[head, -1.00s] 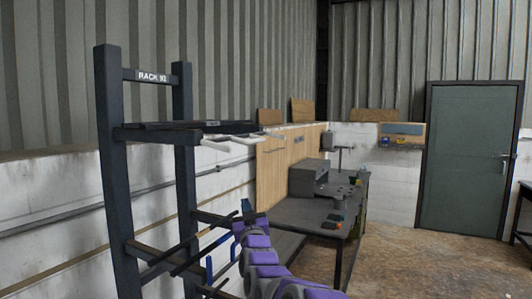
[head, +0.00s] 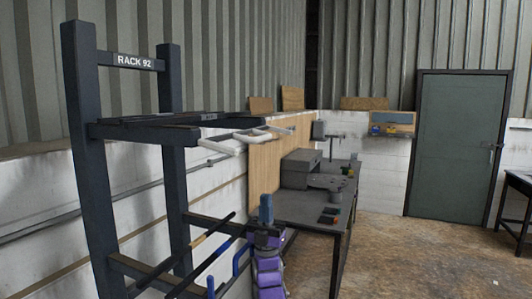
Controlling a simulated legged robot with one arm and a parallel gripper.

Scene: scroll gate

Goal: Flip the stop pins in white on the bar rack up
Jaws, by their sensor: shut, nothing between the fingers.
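The bar rack (head: 90,150) stands at the left, dark blue-grey, with a "RACK 92" sign on its top crossbar. White stop pins (head: 222,147) are at the free ends of its upper arms, and another white pin (head: 252,137) shows just behind. They lie roughly flat, pointing outward rather than standing up. My gripper (head: 266,207) is at the top of my purple arm, below and right of the white pins and apart from them. It is shut and empty, pointing up. Its fingertips are small and hard to make out.
Blue pins (head: 239,258) stand on the lower rack arms, close left of my arm, with bars (head: 205,236) lying across those arms. A dark workbench (head: 305,208) with a grey box is behind to the right. Open floor (head: 430,255) lies at the right, before a green door (head: 452,145).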

